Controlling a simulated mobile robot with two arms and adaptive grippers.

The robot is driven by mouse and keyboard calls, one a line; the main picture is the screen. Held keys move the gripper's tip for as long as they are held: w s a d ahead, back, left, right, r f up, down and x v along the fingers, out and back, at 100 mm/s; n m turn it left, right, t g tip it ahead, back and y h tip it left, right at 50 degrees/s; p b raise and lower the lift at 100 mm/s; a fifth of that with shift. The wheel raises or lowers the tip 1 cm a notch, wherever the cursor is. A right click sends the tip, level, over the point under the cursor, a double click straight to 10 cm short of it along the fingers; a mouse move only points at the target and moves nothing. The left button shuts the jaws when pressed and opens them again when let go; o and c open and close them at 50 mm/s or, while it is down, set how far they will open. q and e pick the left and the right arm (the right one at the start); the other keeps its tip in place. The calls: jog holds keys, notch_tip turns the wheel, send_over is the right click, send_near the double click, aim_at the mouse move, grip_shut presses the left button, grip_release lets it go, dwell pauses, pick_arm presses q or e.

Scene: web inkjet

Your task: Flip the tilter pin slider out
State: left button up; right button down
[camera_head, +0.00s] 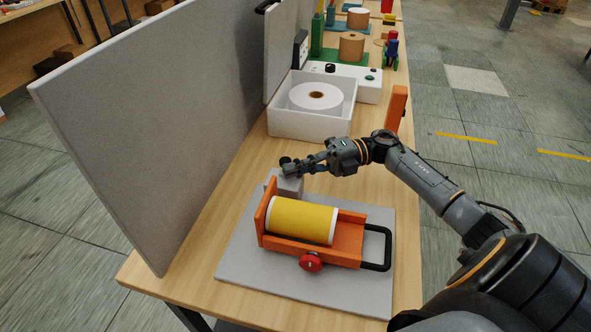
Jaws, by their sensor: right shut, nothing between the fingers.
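The tilter is an orange cradle (262,222) holding a yellow roll (300,221) on its side. It sits on a grey base plate (240,262). A red knob (311,262) is on its near side and a black loop handle (388,250) on its right end. A grey block (290,186) stands behind the cradle. My right gripper (292,166) is shut and empty, with its fingertips just above or at the top of this block. Whether they touch it is unclear. I cannot make out the pin slider, as the dark fingers cover that spot. My left gripper is out of view.
A grey panel (150,130) stands upright along the left of the table (190,255). Behind the gripper is a white box (290,125) with a white roll (316,96). An orange upright piece (396,108) stands near the right edge. Further equipment lines the table's far end.

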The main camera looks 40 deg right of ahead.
jog(key=v, duration=1.2)
dwell(0.3)
